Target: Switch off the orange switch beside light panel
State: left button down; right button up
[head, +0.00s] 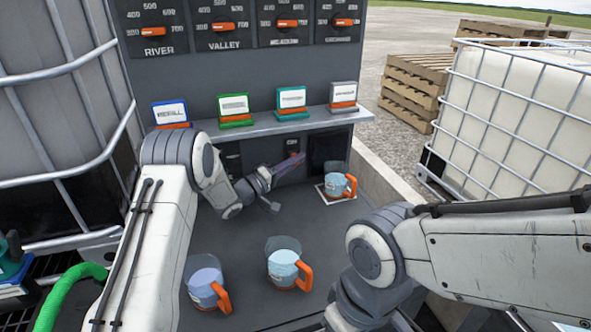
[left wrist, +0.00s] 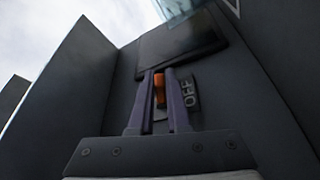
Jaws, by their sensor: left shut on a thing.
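The orange switch (head: 294,156) sits on the dark back wall below the shelf, with an "ON" label above it. The dark light panel (head: 328,147) is just right of it. My left gripper (head: 297,163) reaches to the switch from the left. In the left wrist view, its purple fingers (left wrist: 160,92) are shut on the orange switch (left wrist: 159,86), beside an "OFF" label (left wrist: 188,94). The light panel (left wrist: 178,42) looks unlit there. My right arm comes in from the right, and its fingers are out of view.
A measuring jug (head: 336,186) with an orange handle stands on a white-edged mat below the light panel. Two more jugs (head: 283,265) (head: 205,284) stand nearer on the dark worktop. Several labelled cards line the shelf (head: 255,128) above, under a row of orange-pointer dials.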

dwell(0.3)
pick_arm(q)
jog(key=c, duration=0.9)
grip_release()
jog(key=b+v, duration=0.1)
jog(key=v, duration=0.9)
jog(key=shift+s+a+f, duration=0.1)
jog(key=shift+a, duration=0.1)
